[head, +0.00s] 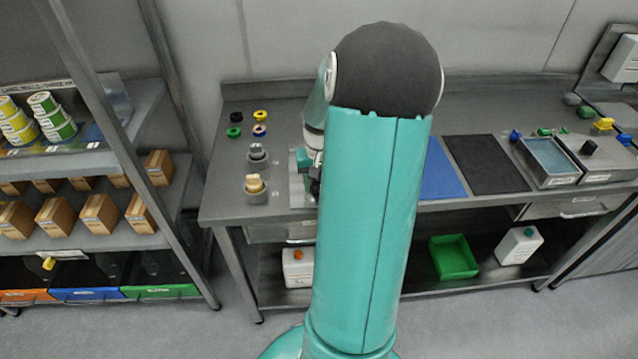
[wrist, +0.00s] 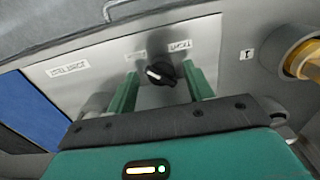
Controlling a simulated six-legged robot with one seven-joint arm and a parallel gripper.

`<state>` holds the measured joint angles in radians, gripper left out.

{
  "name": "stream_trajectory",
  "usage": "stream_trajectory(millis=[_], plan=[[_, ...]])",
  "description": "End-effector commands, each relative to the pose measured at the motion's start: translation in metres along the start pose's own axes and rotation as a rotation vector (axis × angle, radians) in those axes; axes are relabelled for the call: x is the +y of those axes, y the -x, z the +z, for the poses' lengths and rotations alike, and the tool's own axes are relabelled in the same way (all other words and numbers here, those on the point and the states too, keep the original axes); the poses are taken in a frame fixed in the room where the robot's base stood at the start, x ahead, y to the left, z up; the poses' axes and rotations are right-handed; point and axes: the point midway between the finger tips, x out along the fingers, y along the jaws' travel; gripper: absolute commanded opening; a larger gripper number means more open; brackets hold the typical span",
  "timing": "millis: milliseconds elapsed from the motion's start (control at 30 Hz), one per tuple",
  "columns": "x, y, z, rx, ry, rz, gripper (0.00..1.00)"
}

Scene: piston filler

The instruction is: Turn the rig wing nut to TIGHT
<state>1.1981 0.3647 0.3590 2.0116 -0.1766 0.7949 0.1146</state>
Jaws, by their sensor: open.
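The rig wing nut (wrist: 160,73) is a black knob with a white mark on a grey plate (wrist: 90,72), in the wrist view. A label reading TIGHT lies just beyond it to the right, and a second, blurred label lies beyond it to the left. My gripper (wrist: 162,80) is open, with one green finger on each side of the knob. I cannot tell whether the fingers touch it. In the head view my gripper (head: 314,178) is mostly hidden behind my own arm, and the wing nut is hidden there too.
A grey cup with a brass-coloured part (wrist: 303,58) stands close on the right in the wrist view. In the head view, two grey holders (head: 256,190) and several coloured rings (head: 260,116) are on the bench's left. Blue (head: 440,172) and black (head: 486,164) mats lie right.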

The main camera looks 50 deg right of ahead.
Motion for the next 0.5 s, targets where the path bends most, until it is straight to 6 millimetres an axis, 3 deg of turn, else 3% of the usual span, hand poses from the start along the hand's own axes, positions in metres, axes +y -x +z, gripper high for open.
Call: stream_trajectory(millis=[367, 500], plan=[[-0.0016, -0.0079, -0.0001, 0.001, 0.001, 0.000, 0.52], [-0.0016, -0.0078, -0.0001, 0.001, 0.001, 0.000, 0.24]])
